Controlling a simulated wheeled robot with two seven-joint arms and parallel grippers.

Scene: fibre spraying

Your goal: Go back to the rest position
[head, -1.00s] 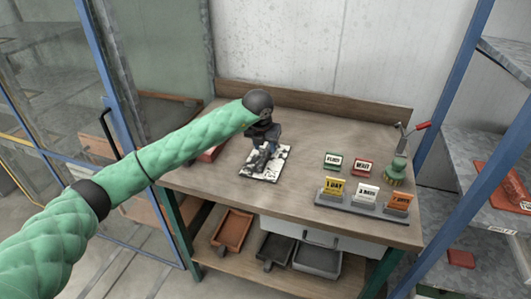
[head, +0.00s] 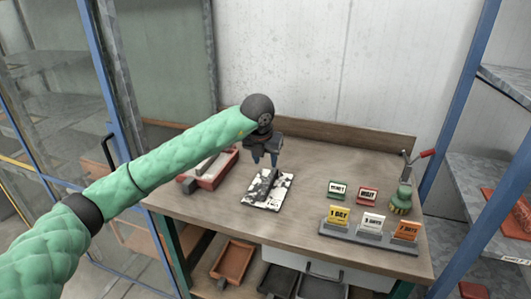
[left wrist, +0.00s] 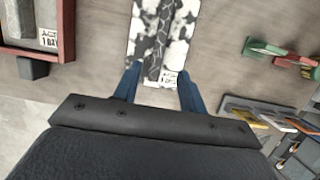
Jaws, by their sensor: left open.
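My left gripper (head: 265,158) is above the workbench (head: 225,213), pointing down, with its blue fingers apart and empty. Below it a black-and-white mottled board (head: 256,202) lies on the bench with a grey, cracked-looking bar (head: 266,184) on it. In the left wrist view the gripper's fingers (left wrist: 155,88) are spread, and the mottled board (left wrist: 139,39) with the bar (left wrist: 160,40) lies beyond and between them. A small label shows at the board's near end. My right gripper is not in view.
A red tray (head: 212,180) holding a grey bar is left of the board. Green (head: 338,190) and red (head: 366,195) signs, a rack (head: 368,237) with yellow, white and orange cards, and a green hand tool (head: 401,199) stand on the right. Blue posts flank the bench.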

